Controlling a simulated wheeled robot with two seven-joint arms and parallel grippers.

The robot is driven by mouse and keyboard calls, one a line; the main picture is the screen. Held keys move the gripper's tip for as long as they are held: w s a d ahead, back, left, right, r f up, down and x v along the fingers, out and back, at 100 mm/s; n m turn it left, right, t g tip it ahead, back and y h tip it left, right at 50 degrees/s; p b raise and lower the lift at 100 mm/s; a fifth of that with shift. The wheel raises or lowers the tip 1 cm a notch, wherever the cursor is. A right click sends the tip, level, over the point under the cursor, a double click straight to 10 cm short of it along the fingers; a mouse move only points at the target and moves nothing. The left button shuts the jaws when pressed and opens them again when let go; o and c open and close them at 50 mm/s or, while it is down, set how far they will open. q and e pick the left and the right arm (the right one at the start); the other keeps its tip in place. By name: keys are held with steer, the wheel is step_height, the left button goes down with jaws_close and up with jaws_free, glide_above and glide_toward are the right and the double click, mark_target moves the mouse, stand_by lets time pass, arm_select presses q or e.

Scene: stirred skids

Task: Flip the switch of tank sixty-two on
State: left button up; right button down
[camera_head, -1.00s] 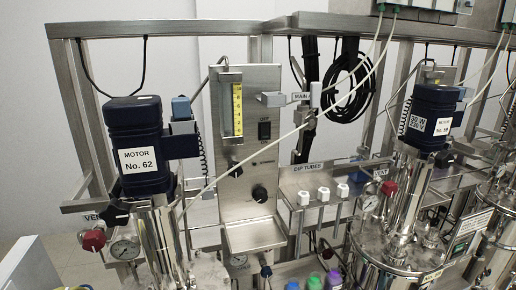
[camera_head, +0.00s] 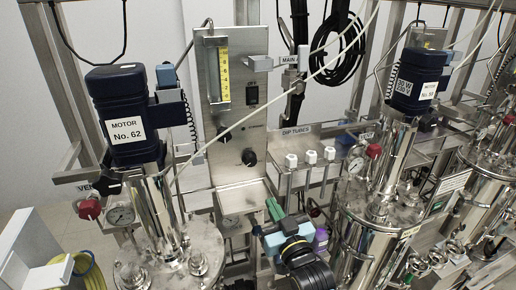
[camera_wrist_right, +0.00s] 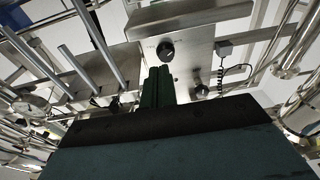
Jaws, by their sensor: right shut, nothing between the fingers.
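The tank 62 motor (camera_head: 128,115), a dark blue unit labelled "MOTOR No. 62", stands on a steel tank (camera_head: 190,250) at the left. A steel control panel (camera_head: 225,135) stands just right of it. I cannot tell the switch's position. My right gripper (camera_head: 274,208) is shut and empty, below and right of the knob, apart from the panel. In the right wrist view its green fingers (camera_wrist_right: 158,84) are together, and a black knob (camera_wrist_right: 166,50) shows beyond them. My left gripper is out of view.
A yellow flow gauge (camera_head: 224,75) is on the panel's left. A thin pale tube (camera_head: 270,108) crosses in front of the panel. Dip tubes with white caps (camera_head: 310,157) stand to the right, beside a second tank and motor (camera_head: 417,80). A pressure gauge (camera_head: 121,214) is lower left.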

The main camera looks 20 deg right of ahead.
step_height(320, 180, up, 15)
steer(key=t, duration=0.6)
steer(key=shift+w+f+m+h, duration=0.15)
steer(key=shift+m+h, duration=0.15)
steer(key=p, duration=0.2)
glide_toward(254, 98)
step_height(254, 98, up, 4)
steer(key=w, duration=0.1)
steer(key=shift+w+a+f, duration=0.1)
steer(key=shift+w+f, duration=0.05)
steer(key=shift+w, duration=0.75)
steer(key=shift+w+a+f, duration=0.1)
steer(key=shift+w+f, duration=0.05)
steer(key=shift+w, duration=0.8)
steer(key=shift+d, duration=0.1)
